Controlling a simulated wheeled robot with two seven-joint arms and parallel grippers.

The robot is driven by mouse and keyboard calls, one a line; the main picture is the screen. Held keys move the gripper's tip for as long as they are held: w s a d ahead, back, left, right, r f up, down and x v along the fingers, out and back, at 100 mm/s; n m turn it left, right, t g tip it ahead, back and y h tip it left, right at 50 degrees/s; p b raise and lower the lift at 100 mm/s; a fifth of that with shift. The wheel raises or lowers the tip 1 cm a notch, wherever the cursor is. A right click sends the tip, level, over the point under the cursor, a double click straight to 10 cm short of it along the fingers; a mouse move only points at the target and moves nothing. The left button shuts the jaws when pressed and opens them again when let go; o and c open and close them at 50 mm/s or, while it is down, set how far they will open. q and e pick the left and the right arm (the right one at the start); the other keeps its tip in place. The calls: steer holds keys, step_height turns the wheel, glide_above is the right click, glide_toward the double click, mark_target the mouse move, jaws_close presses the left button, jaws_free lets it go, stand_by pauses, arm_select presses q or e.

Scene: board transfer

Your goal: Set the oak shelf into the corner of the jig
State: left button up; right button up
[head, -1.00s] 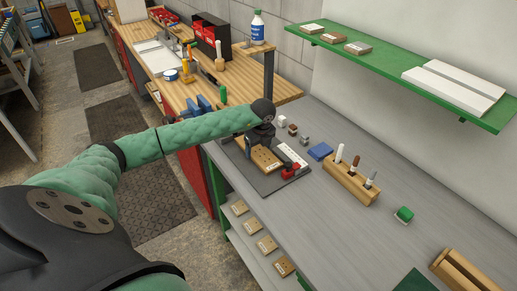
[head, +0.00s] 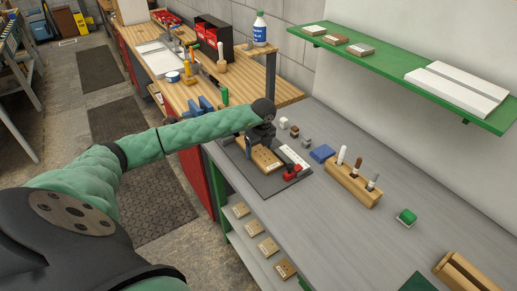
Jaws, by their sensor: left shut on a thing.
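The oak shelf (head: 268,162) is a light brown board with small dark holes. It shows on or just above the dark jig plate (head: 273,188); I cannot tell if it touches the plate. The jig has a white strip (head: 291,157) along its right side and a red clamp (head: 291,173) at its near right. My left gripper (head: 259,143) is at the far end of the oak shelf and is shut on it. Its dark body hides that end and the corner there. My right gripper is not in view.
Similar boards (head: 268,247) lie on the lower shelf. The grey bench (head: 335,235) is mostly clear in front.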

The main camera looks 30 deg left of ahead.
arm_select(q)
steer(key=shift+w, duration=0.25)
steer(key=shift+f+b, duration=0.15)
steer(key=shift+b, duration=0.45)
stand_by(0.6)
steer(key=o, duration=1.2)
steer(key=shift+a, duration=0.1)
